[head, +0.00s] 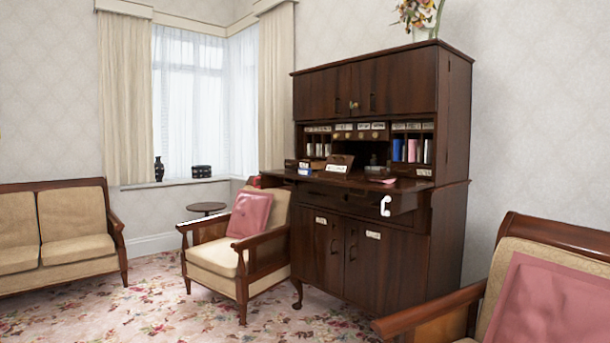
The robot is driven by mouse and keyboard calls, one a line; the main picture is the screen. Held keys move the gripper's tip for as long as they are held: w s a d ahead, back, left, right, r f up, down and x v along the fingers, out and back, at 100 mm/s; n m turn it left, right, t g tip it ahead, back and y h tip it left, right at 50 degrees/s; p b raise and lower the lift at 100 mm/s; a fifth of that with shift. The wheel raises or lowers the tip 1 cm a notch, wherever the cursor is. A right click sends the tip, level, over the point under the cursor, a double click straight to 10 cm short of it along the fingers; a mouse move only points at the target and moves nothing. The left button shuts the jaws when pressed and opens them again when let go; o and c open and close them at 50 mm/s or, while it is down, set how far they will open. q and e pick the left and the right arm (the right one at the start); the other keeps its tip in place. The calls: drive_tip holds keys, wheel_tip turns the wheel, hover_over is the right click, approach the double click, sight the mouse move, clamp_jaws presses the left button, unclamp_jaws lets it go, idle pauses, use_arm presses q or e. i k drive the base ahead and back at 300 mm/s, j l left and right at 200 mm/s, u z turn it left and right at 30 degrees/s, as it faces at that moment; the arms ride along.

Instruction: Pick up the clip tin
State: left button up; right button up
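I cannot single out the clip tin in the head view. Several small items lie on the fold-out shelf (400,187) of a dark wooden bureau (372,85), too small to name surely. Among them are a brown box-like item (340,160) and a pink item (383,180) at the shelf's right. A dark round container (201,171) with a pale band stands on the windowsill, and I cannot tell what it is. Neither of my grippers is in view.
A cushioned armchair (217,254) stands left of the bureau, close to it. Another armchair (560,290) fills the lower right. A beige sofa (60,240) and a small round table (206,207) are at left. Floral carpet (140,310) is open in the left foreground.

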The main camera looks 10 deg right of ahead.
sight(302, 170)
drive_tip(key=i+l, duration=0.15)
drive_tip(key=i, duration=0.9)
drive_tip(key=i+l+z, duration=0.1)
drive_tip(key=i, duration=1)
drive_tip(key=i+u, duration=0.2)
drive_tip(key=i, duration=0.35)
drive_tip(key=i+l+u, duration=0.15)
drive_tip(key=i, duration=0.35)
drive_tip(key=i+l+u, duration=0.2)
drive_tip(key=i, duration=0.35)
drive_tip(key=i+j+u, duration=0.2)
drive_tip(key=i+u, duration=0.15)
drive_tip(key=i, duration=0.25)
drive_tip(key=i+u, duration=0.35)
drive_tip(key=i, duration=0.25)
drive_tip(key=i+j+z, duration=0.15)
drive_tip(key=z, duration=0.35)
drive_tip(key=i+j+z, duration=0.15)
drive_tip(key=z, duration=0.35)
drive_tip(key=j+z, duration=0.25)
drive_tip(key=z, duration=0.2)
drive_tip(key=i+j, duration=0.05)
